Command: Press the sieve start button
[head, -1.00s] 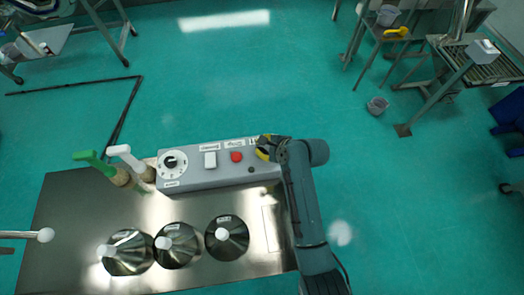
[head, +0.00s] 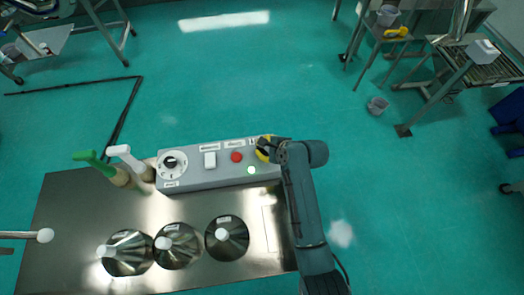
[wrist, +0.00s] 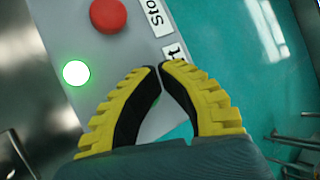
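The grey control box (head: 200,180) stands at the back edge of the steel table. My gripper (head: 262,148), with yellow and black fingers, is at the box's right end. In the wrist view its fingertips (wrist: 160,68) meet, with nothing seen between them. They lie next to a partly covered label (wrist: 174,53) ending in "t". A round green light (head: 251,170) on the box is lit, also bright in the wrist view (wrist: 76,73). The red stop button (head: 237,156) is left of my gripper.
A dial (head: 172,163) and a white switch (head: 210,160) are on the box's left part. Green-handled (head: 88,157) and white-handled (head: 122,151) brushes stand left of it. Three metal cones with white knobs (head: 222,235) sit on the steel table (head: 60,215).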

